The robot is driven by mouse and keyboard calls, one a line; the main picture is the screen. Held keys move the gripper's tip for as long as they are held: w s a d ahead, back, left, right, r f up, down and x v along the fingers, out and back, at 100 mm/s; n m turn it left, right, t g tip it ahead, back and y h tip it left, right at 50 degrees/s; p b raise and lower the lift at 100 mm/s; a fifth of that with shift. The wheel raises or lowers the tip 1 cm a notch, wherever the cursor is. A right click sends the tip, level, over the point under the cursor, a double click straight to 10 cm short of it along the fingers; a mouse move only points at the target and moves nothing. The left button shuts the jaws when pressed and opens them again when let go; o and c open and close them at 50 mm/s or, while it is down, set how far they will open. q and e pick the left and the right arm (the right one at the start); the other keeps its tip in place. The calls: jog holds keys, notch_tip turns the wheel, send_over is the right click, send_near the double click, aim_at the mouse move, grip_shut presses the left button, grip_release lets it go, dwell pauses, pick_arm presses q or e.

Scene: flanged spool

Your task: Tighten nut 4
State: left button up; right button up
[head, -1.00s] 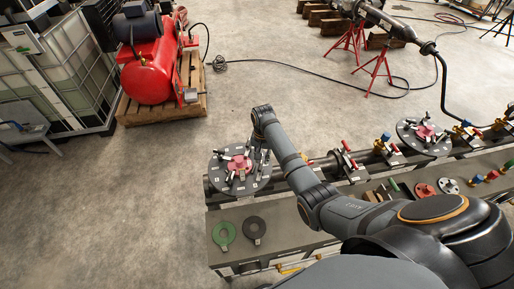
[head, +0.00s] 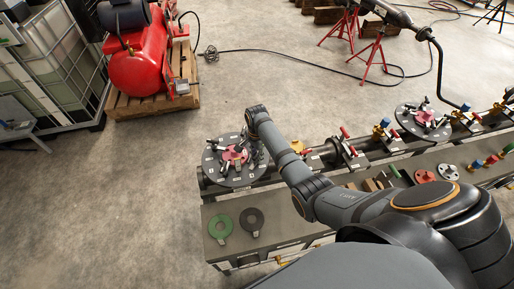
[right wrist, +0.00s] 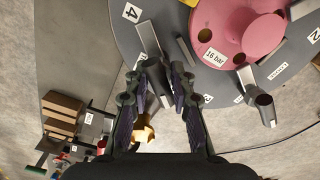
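The grey flange disc (head: 214,169) with a pink hub (head: 233,154) stands on the near end of the long pipe assembly. In the right wrist view the disc (right wrist: 120,45) carries a white label 4 (right wrist: 131,12), and the pink hub (right wrist: 225,22) reads "16 bar". A grey lever-like nut handle (right wrist: 148,38) lies beside label 4. My right gripper (right wrist: 159,66) has its fingertips close together on either side of this handle; whether they touch it I cannot tell. In the head view my right gripper (head: 259,153) is small and partly hidden by my arm. My left gripper is out of view.
A green ring (head: 221,226) and a dark ring (head: 252,222) lie on the bench. A second similar disc (head: 422,121) and red-handled clamps (head: 347,141) are further right. Another handle (right wrist: 262,98) sticks out from the disc.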

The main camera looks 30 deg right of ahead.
jog(key=m+b, duration=0.1)
jog(key=m, duration=0.1)
jog(key=m+b, duration=0.3)
jog(key=shift+f+m, duration=0.3)
jog(key=shift+f, duration=0.05)
jog(key=r+m+p, duration=0.1)
jog(key=p, duration=0.2)
jog(key=shift+r, duration=0.35)
jog(key=m+p, duration=0.4)
jog(key=m, duration=0.1)
jog(key=shift+f+m, duration=0.15)
jog(key=shift+m, duration=0.25)
jog(key=shift+m+p, duration=0.75)
jog(key=shift+m, duration=0.25)
jog(key=n, duration=0.2)
jog(key=shift+n+p, duration=0.4)
notch_tip(320, 180, up, 6)
jog(key=shift+r, duration=0.2)
jog(key=shift+f, duration=0.1)
